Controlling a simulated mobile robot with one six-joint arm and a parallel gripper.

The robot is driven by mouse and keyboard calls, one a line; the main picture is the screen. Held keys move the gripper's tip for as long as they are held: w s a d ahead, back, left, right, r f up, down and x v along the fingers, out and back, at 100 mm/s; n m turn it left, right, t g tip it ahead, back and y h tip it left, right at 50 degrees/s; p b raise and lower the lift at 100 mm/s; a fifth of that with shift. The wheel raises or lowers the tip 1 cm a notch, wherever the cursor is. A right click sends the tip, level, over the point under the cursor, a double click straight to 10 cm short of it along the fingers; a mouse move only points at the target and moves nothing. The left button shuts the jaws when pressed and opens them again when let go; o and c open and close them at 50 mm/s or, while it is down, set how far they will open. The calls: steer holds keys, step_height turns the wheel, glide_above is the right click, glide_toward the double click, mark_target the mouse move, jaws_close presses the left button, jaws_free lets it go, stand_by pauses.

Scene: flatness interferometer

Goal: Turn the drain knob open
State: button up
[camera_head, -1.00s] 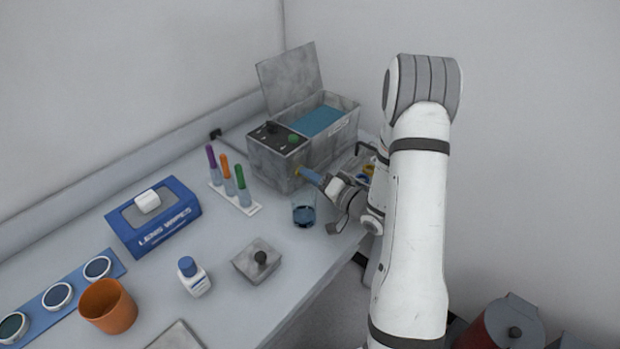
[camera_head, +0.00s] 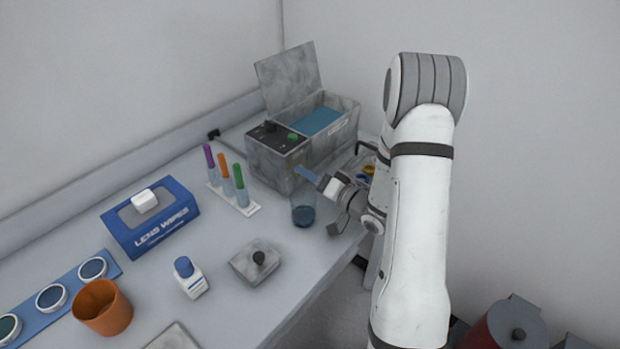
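The grey speckled bath (camera_head: 335,150) stands at the back of the bench with its lid (camera_head: 288,76) raised and blue liquid (camera_head: 318,121) inside. The drain knob cannot be made out; my gripper covers the lower front of the bath where it may be. Whether the fingers touch anything or are apart is too small to tell. A glass beaker (camera_head: 303,214) with dark blue liquid stands just below the fingers.
A rack (camera_head: 236,200) with purple, orange and green-capped tubes stands left of the bath. A blue wipes box (camera_head: 155,228), a white bottle (camera_head: 190,279), a grey block with a black knob (camera_head: 246,266) and an orange cup (camera_head: 103,311) stand nearer. The bench's right edge is close.

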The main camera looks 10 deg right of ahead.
steer(key=shift+s+d, duration=0.3)
steer(key=b+v, duration=0.1)
steer(key=v, duration=0.6)
steer(key=shift+a, duration=0.1)
